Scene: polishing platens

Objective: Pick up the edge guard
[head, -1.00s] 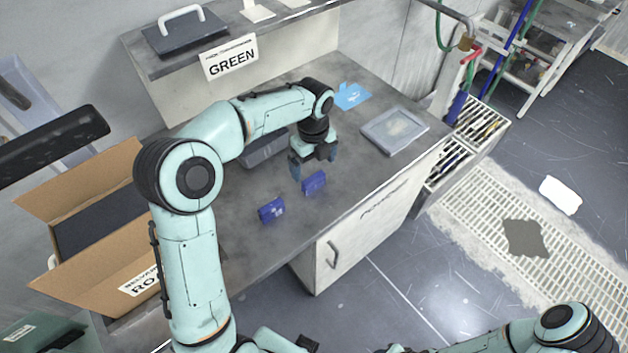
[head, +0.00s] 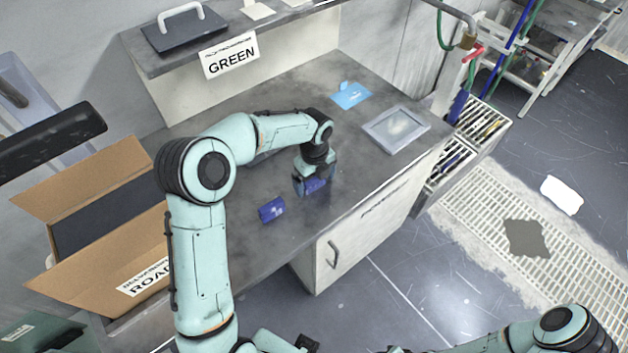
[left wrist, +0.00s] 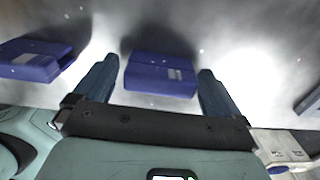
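Two small dark blue pieces, which I take to be edge guards, rest on the grey worktop. One edge guard (head: 314,186) is at my left gripper (head: 314,184); the other blue piece (head: 271,210) lies to its left, apart from the gripper. In the left wrist view, the first edge guard (left wrist: 160,76) sits between the open fingers of my left gripper (left wrist: 153,90), with a gap on each side. The other blue piece (left wrist: 38,60) is outside the left finger. My right gripper is out of view.
The worktop (head: 345,190) is bare around the blue pieces. A light blue item (head: 350,96) and a grey framed panel (head: 396,130) lie towards the back right. An open cardboard box (head: 90,265) stands at left. A shelf with a GREEN sign (head: 230,56) is behind.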

